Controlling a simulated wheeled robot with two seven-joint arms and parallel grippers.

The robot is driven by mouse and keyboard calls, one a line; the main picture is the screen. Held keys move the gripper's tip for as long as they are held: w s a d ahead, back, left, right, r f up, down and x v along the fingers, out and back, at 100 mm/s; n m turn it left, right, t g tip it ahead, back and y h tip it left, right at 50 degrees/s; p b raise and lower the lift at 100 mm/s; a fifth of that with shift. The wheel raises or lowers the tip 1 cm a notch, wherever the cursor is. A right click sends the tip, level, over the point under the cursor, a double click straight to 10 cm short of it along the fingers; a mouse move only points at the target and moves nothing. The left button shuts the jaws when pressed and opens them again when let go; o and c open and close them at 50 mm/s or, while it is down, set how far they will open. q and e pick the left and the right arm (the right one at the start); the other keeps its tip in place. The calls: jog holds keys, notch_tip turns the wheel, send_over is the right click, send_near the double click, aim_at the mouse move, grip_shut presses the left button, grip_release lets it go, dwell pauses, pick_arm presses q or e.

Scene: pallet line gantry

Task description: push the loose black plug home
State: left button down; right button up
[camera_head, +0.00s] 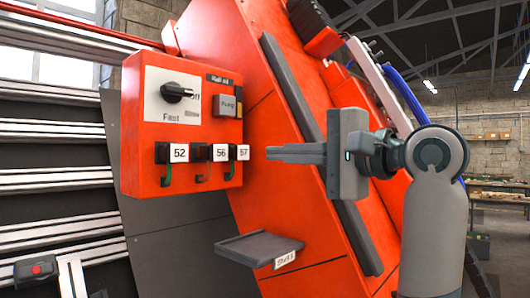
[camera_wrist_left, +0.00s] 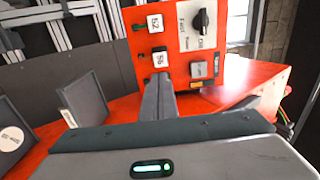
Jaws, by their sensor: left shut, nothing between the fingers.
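An orange control box (camera_head: 180,125) carries a row of black plugs with white number labels: plug 52 (camera_head: 162,153), plug 56 (camera_head: 200,153) and plug 57 (camera_head: 233,153). I cannot tell which one stands out from its socket. My left gripper (camera_head: 269,153) is shut and empty, its fingers pointing at the row, with the tips a short gap to the right of label 57. In the left wrist view the shut fingers (camera_wrist_left: 157,80) reach toward the box (camera_wrist_left: 185,30). Labels 52 and 56 show there; label 57 is not visible, apparently behind the fingers. My right gripper is not in view.
A black rotary knob (camera_head: 177,92) and a grey pump button (camera_head: 227,106) sit above the plugs. A small grey labelled shelf (camera_head: 258,248) juts out below. A sloping orange panel (camera_head: 275,180) with a dark rail stands behind the gripper.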

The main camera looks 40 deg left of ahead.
pick_arm(q)
jog(key=p, duration=0.6)
send_near(220, 153)
jog(key=a, duration=0.4)
jog(key=shift+w+a+r, duration=0.25)
jog(key=shift+a, duration=0.05)
jog(key=shift+w+a+f+p, duration=0.15)
jog(key=shift+a+p, duration=0.4)
jog(key=shift+a, duration=0.4)
jog(key=shift+a+f+b, duration=0.25)
jog(key=shift+a+b, duration=0.55)
jog(key=shift+b, duration=0.15)
jog(key=shift+a+r+b, duration=0.2)
jog(key=shift+a+b, duration=0.1)
jog(key=shift+a, duration=0.15)
jog(key=shift+r, duration=0.1)
jog(key=shift+d, duration=0.1)
